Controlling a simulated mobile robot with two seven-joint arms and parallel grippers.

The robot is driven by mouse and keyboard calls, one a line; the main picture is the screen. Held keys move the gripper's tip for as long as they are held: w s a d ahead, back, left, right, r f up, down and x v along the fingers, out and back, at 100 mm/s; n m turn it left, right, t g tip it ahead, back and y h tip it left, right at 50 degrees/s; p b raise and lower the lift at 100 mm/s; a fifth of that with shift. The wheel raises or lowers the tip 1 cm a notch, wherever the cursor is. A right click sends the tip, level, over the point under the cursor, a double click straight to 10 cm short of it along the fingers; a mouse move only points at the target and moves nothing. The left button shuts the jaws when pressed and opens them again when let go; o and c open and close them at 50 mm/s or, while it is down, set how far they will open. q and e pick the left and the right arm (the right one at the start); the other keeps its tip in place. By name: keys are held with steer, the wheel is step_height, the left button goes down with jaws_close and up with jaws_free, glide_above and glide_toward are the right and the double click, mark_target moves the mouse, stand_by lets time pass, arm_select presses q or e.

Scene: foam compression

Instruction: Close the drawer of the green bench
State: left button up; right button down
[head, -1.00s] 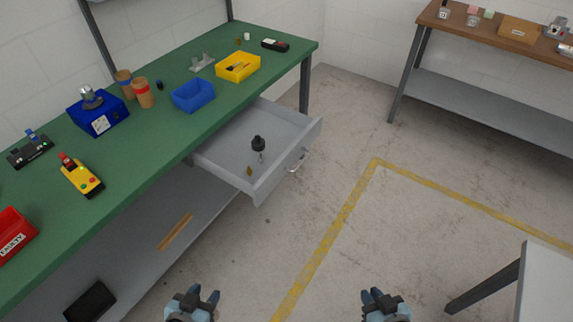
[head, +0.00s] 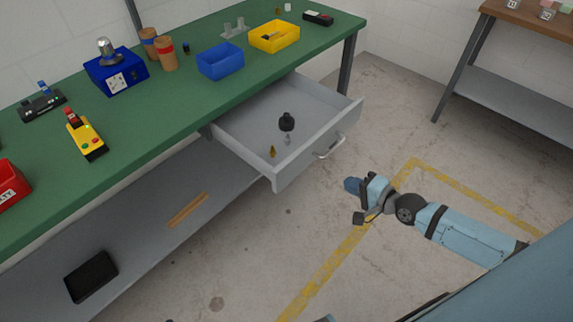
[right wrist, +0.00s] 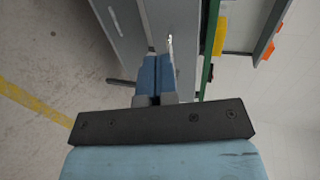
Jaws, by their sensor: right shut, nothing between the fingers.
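The green bench (head: 185,98) runs along the left in the head view. Its grey drawer (head: 262,128) is pulled out, with a silver handle (head: 329,148) on its front. Inside lie a black knob-like item (head: 286,122) and a small brass-coloured piece (head: 272,151). My right gripper (head: 352,186) is shut and empty, in front of the drawer and to the right of and below the handle in the picture, apart from it. Its closed blue fingers (right wrist: 156,75) also show in the right wrist view, with grey panels beyond them. My left gripper is not in view.
Blue (head: 220,62) and yellow (head: 273,37) bins stand on the bench above the drawer. A lower shelf (head: 130,232) holds a black tray (head: 91,277) and a wooden strip. A brown-topped table stands at the far right. The floor before the drawer is clear.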

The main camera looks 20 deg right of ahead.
mark_target(304, 161)
steer(key=x, duration=0.8)
steer(key=r+x, duration=0.1)
steer(key=x, duration=0.3)
steer(key=shift+w+a, duration=0.15)
steer(key=shift+w, duration=0.45)
steer(key=shift+w+a, duration=0.2)
steer(key=shift+w, duration=0.3)
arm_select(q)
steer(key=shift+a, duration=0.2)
